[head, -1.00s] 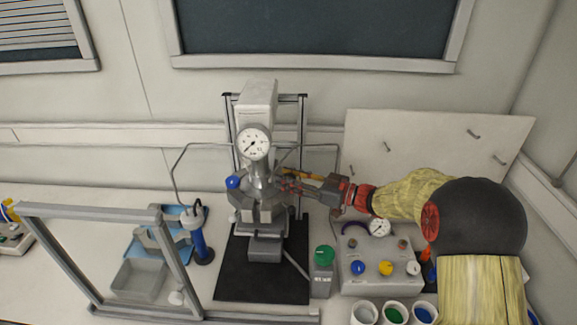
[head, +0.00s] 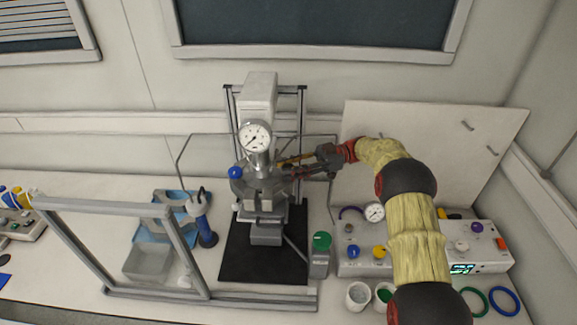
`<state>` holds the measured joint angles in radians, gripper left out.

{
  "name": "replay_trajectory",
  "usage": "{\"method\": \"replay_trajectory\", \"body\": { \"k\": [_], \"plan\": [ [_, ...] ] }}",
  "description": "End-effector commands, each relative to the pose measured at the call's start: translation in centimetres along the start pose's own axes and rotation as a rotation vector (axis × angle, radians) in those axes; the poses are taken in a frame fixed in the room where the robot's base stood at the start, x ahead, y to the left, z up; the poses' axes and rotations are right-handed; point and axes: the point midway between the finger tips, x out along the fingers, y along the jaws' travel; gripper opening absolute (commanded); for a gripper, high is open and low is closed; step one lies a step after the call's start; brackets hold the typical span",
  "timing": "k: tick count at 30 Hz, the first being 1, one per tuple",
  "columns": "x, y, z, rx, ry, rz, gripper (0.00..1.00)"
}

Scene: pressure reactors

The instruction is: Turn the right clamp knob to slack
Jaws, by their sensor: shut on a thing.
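The pressure reactor (head: 262,192) stands upright in a metal frame, with a round white gauge (head: 255,137) on top. My gripper (head: 287,171) reaches in from the right, its fingers shut at the right side of the reactor head. The right clamp knob is hidden between or behind the fingers, so its turn angle cannot be read. The gripper sits at the place of that knob and is shut on it. An orange bar (head: 296,158) shows just behind the fingers. A blue knob (head: 235,172) sits on the reactor's left side.
A control box (head: 361,262) with coloured knobs stands at the right, partly behind my arm. A green-topped block (head: 321,255) stands beside the black mat (head: 265,270). A metal frame (head: 110,208) and a grey tray (head: 149,262) stand at the left.

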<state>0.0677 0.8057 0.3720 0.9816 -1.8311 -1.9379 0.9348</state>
Motion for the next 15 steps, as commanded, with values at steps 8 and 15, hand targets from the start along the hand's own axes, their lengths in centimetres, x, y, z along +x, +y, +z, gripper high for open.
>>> {"method": "replay_trajectory", "body": {
  "k": [8, 15],
  "plan": [
    [0.06, 0.08, -0.15, -0.003, 0.000, -0.065, 0.06],
    [0.06, 0.10, -0.20, -0.004, 0.000, -0.073, 0.06]
  ]
}}
